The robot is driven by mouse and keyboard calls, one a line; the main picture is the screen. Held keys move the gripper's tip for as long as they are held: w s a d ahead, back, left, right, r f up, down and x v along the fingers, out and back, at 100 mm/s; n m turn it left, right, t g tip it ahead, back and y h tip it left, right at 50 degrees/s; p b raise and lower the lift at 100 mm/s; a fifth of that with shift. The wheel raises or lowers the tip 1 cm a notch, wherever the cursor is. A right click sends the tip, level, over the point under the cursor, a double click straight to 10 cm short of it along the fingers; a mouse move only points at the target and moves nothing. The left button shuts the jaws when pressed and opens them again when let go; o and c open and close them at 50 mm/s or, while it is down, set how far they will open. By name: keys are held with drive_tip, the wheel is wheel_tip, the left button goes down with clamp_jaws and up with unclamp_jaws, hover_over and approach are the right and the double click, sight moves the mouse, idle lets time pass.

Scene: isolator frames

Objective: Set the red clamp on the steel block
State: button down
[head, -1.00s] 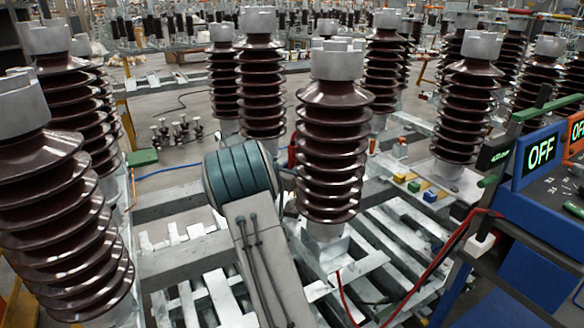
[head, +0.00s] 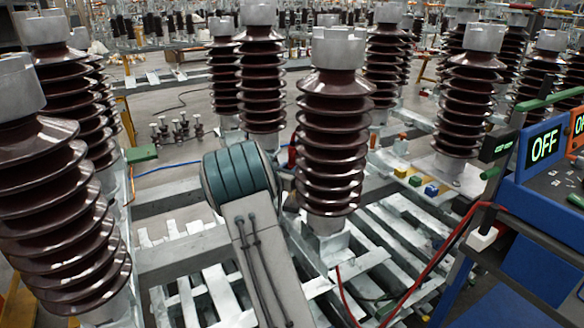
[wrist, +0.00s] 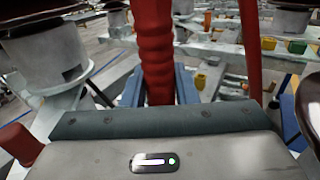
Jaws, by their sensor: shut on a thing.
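The red clamp (wrist: 153,45) stands upright in the middle of the wrist view, with a ribbed red body. My gripper (wrist: 158,90) is shut on it, with a blue finger on each side. Its lower end is hidden behind the teal edge of my wrist. In the head view my arm hides the gripper; a small red piece (head: 292,156) shows just beyond the arm, left of the central insulator. I cannot tell for sure which of the grey metal parts is the steel block.
A tall brown ribbed insulator (head: 330,140) stands close right of my arm, another (head: 60,200) at the left. Slatted metal framing (head: 205,295) lies below. A blue console (head: 535,210) reading OFF and a red cable (head: 430,270) are at the right. Another red bar (wrist: 250,45) is close by.

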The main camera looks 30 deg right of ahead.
drive_tip(key=shift+f+b, duration=0.65)
drive_tip(key=shift+f, duration=0.05)
drive_tip(key=c, duration=1.1)
unclamp_jaws()
drive_tip(key=shift+o, duration=0.2)
drive_tip(key=shift+f, duration=0.15)
drive_tip(key=v, duration=1.4)
